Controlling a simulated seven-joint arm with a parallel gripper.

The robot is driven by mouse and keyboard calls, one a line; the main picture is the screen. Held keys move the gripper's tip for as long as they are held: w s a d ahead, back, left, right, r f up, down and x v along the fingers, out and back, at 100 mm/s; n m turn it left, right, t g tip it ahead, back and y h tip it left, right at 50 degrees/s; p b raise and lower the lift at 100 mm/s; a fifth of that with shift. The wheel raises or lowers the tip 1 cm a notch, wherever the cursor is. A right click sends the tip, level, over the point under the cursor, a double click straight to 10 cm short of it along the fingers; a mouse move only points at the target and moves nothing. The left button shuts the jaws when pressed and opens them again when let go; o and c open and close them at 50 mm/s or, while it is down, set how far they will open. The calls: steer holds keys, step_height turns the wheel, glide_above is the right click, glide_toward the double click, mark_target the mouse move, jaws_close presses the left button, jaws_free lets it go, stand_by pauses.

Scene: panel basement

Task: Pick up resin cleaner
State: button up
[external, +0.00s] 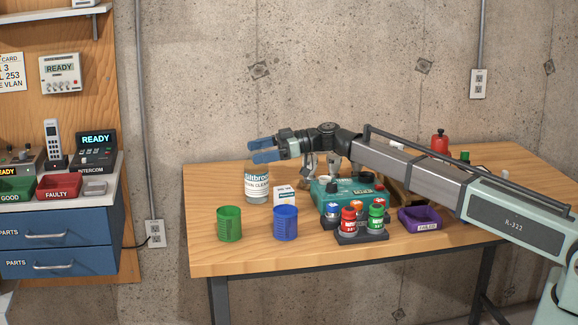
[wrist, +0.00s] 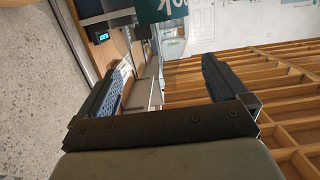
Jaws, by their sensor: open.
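The resin cleaner looks to be the clear jar with a white label (external: 257,186), standing upright at the left part of the wooden table. The label is partly readable, with "CLEANER" on its lower line. My gripper (external: 262,151) has blue fingertips and is open, pointing left just above the jar's top in the external view. The fingers hide the jar's top, and I cannot tell whether they touch it. In the wrist view my gripper (wrist: 163,85) shows two spread fingers with nothing held between them; the jar is not seen there.
The table's front left corner is clear.

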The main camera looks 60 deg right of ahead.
mark_target(247, 168)
step_height(247, 168, down, 5)
steer(key=shift+r, duration=0.1)
steer(key=shift+r+x, duration=0.1)
steer(key=shift+x, duration=0.65)
steer(key=shift+r+x, duration=0.15)
steer(key=shift+x, duration=0.6)
steer(key=shift+f, duration=0.1)
steer(key=shift+c, duration=0.3)
steer(key=c, duration=1.2)
steer(key=shift+o, duration=0.2)
